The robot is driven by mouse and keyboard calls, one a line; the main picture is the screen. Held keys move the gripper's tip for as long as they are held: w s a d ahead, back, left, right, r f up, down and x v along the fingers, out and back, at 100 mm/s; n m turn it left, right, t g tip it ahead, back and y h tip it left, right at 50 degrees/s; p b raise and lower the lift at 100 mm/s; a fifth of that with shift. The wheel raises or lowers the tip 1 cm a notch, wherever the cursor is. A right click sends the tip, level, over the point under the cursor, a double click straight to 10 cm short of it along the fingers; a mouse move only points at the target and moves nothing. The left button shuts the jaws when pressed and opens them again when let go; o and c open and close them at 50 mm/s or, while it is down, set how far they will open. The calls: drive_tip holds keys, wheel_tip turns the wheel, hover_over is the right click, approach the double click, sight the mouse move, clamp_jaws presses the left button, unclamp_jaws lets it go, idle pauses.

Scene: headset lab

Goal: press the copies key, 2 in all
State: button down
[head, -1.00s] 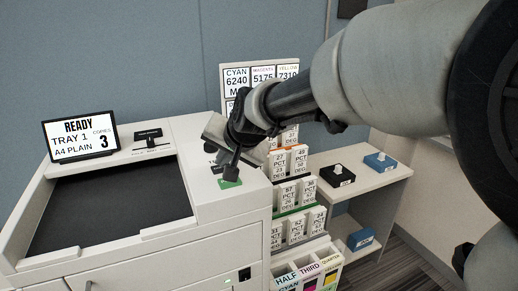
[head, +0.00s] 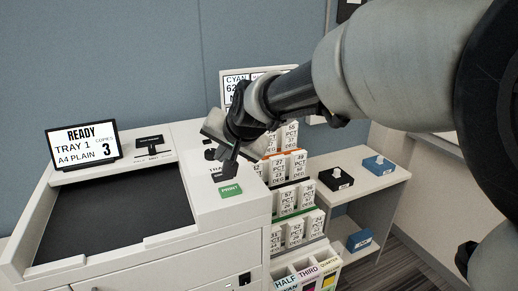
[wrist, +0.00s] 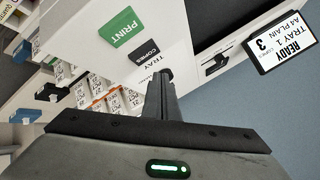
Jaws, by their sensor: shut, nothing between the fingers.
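The printer's control strip carries a green PRINT key (head: 230,190), also in the wrist view (wrist: 122,27). The black COPIES key (wrist: 144,52) lies next to it in the wrist view; in the head view my gripper largely hides that spot. A TRAY label (wrist: 158,70) is beyond it, close to my fingertips. My gripper (head: 228,178) is shut and empty, pointing down over the strip behind the PRINT key. In the wrist view my gripper (wrist: 165,77) ends beside the TRAY label; contact cannot be told. The display (head: 82,142) reads READY, TRAY 1, A4 PLAIN, COPIES 3.
The dark recessed printer top (head: 110,210) is left of the strip. Racks of labelled white cartons (head: 280,200) stand close on the right. A side shelf (head: 370,185) holds a black box (head: 336,177) and a blue box (head: 378,165).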

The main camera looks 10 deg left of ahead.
drive_tip(key=shift+r+p, duration=0.75)
drive_tip(key=shift+r, duration=0.65)
